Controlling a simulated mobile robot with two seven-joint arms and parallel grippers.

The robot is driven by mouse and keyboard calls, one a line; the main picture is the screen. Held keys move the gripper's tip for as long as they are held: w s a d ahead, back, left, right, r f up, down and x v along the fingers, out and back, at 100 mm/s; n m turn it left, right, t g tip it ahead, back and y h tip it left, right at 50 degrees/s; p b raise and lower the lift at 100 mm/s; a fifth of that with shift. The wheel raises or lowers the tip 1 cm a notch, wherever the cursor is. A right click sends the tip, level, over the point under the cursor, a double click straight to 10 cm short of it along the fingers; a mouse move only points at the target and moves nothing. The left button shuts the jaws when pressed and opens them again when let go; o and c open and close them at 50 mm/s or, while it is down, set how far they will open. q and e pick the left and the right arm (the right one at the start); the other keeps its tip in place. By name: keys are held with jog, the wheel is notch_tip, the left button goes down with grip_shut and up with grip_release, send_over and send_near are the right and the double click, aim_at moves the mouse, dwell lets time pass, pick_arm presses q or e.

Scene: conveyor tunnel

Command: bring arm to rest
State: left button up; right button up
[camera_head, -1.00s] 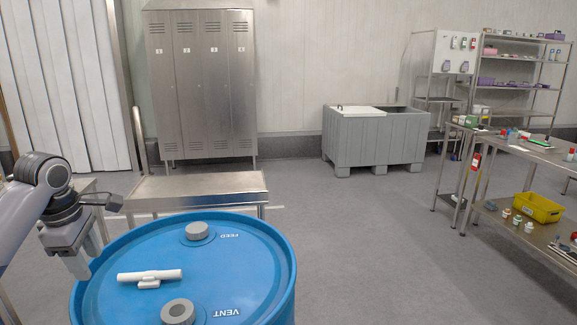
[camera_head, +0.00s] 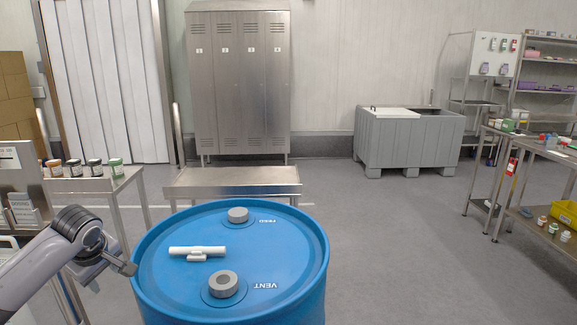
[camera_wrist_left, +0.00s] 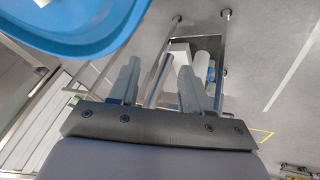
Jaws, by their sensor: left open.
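My left arm comes in at the lower left of the head view, with its wrist (camera_head: 85,240) beside the left side of the blue drum (camera_head: 320,250). The fingers are hard to make out there. In the left wrist view my left gripper (camera_wrist_left: 158,80) is open, its two fingers apart with nothing between them. The drum's rim also shows at the upper left of the left wrist view (camera_wrist_left: 95,45). My right gripper is in neither view.
A white fitting (camera_head: 197,252) lies on the drum lid between two grey caps. A steel bench (camera_head: 235,182) stands behind the drum. A side table (camera_head: 95,186) with several small jars stands at the left. The floor right of the drum is clear.

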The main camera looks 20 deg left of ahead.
pick_arm(q)
jog(key=s+d+f+m+t, duration=0.2)
jog(key=s+f+m, duration=0.1)
jog(key=f+m, duration=0.4)
jog(key=s+d+f+m+t, duration=0.2)
jog(key=d+f+m, duration=0.1)
jog(key=f+m, duration=0.4)
jog(key=s+d+f+m+t+h, duration=0.1)
jog(key=s+d+f+m+h, duration=0.45)
jog(key=s+d+m, duration=0.6)
jog(key=s+d+f+n+t, duration=0.1)
jog(key=d+f+n, duration=0.2)
jog(key=d+n, duration=0.4)
jog(key=d, duration=0.8)
jog(key=shift+s+d+t+h, duration=0.35)
jog(key=shift+s+d+t, duration=0.05)
